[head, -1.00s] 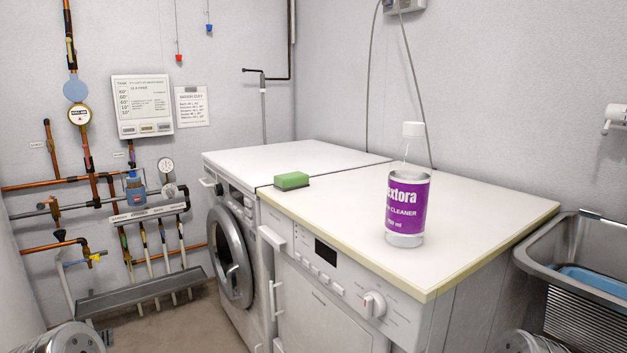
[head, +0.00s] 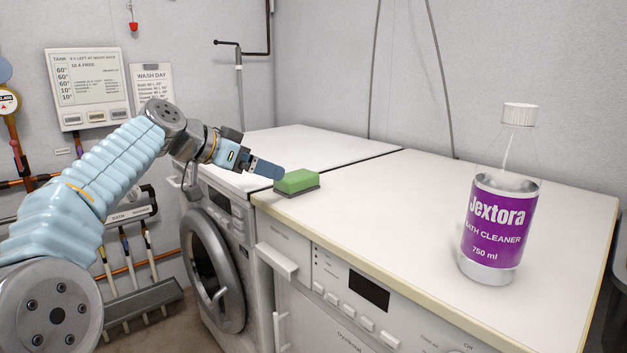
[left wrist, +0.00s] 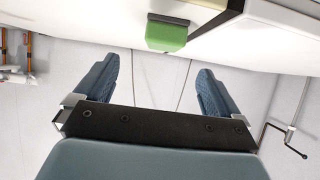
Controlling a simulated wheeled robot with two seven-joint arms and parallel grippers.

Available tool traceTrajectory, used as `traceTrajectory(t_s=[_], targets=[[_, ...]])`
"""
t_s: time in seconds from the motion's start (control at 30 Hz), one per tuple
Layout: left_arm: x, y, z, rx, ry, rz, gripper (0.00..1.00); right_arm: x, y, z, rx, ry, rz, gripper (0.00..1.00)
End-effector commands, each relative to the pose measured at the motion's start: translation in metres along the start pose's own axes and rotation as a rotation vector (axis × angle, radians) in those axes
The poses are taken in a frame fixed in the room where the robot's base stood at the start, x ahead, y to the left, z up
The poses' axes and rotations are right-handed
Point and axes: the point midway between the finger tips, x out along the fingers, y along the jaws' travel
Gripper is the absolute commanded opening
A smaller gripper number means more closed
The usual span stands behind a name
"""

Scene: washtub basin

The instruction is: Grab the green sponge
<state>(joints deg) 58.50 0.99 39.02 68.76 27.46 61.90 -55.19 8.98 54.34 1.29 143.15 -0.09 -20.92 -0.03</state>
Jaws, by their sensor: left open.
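The green sponge (head: 297,181), with a dark grey underside, lies on the white worktop near its front left corner, by the seam between the two machines. My left gripper (head: 262,168) reaches in from the left, just left of the sponge and apart from it. In the left wrist view the fingers (left wrist: 155,78) are spread with nothing between them. The sponge (left wrist: 167,36) shows there ahead of the fingertips, roughly in line with the gap. My right gripper is not in view.
A clear bottle of bath cleaner (head: 493,228) with a purple label and white cap stands upright at the right of the worktop. A washing machine (head: 215,262) stands at the left. The worktop (head: 385,205) between sponge and bottle is clear.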

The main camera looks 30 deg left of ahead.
Motion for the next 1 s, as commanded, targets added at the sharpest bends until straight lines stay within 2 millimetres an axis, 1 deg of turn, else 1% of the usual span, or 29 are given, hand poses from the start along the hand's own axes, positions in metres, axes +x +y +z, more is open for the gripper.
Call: traceTrajectory(t_s=[0.1,0.2,0.3,0.47,0.6,0.7,0.83,1.0], targets=[[0.026,0.0,-0.002,-0.003,-0.001,0.007,0.97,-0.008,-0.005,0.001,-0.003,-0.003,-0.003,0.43],[0.047,0.0,-0.002,-0.003,-0.002,0.007,0.97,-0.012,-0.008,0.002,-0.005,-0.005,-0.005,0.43],[0.061,0.0,-0.001,-0.004,-0.001,0.004,0.97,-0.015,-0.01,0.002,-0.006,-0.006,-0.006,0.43],[0.073,-0.001,-0.002,-0.004,-0.001,0.004,0.97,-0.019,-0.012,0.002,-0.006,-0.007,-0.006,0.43],[0.094,-0.004,-0.006,-0.006,-0.001,0.007,0.97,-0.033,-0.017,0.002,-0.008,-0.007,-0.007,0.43],[0.11,-0.005,-0.004,-0.005,-0.002,0.006,0.97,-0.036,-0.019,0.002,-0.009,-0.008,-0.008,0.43],[0.12,-0.006,-0.002,-0.004,-0.001,0.002,0.97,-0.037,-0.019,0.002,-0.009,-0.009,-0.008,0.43],[0.121,-0.006,-0.002,-0.004,-0.001,0.001,0.97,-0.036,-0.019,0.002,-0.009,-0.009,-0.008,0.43]])
